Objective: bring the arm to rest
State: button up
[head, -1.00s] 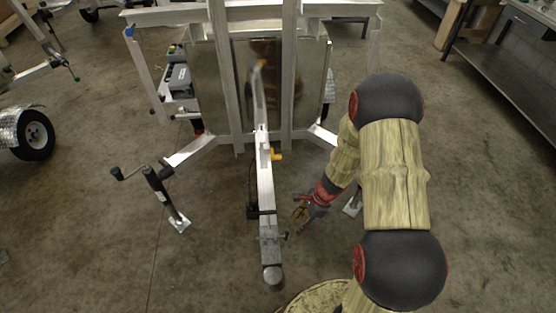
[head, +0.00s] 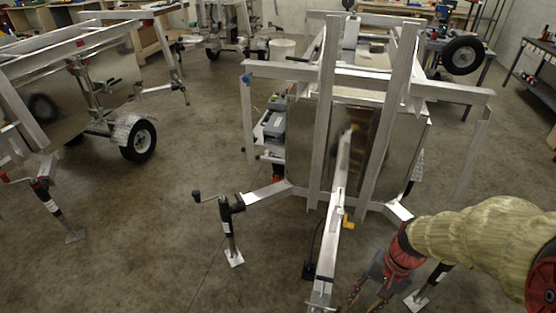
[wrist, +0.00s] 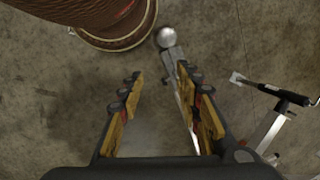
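My arm comes in from the right side of the head view, and my gripper (head: 368,292) hangs low there, beside the trailer's drawbar (head: 338,205). In the wrist view my gripper (wrist: 160,95) is open, its two yellow-lined fingers wide apart. Nothing is between the fingertips except floor. The silver ball-shaped coupling end (wrist: 166,37) of the drawbar lies beyond the fingertips, and the drawbar runs behind the right finger. I cannot tell whether the finger touches it.
An aluminium trailer frame (head: 330,110) stands ahead, with a black jack leg (head: 229,228) at its left. Another trailer (head: 75,95) with a black wheel (head: 137,141) stands at left. A workbench (head: 535,80) is at far right. The floor (head: 150,215) between the trailers is clear.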

jog(key=s+a+r+n+t+h, duration=0.1)
jog(key=s+a+r+n+t, duration=0.1)
jog(key=r, duration=1)
jog(key=s+a+r+n+t+h+p, duration=0.1)
jog(key=r+n+t, duration=0.3)
jog(key=r, duration=0.8)
jog(key=shift+s+a+n+h, duration=0.3)
jog(key=shift+s+a+n, duration=0.15)
jog(key=shift+s, duration=0.45)
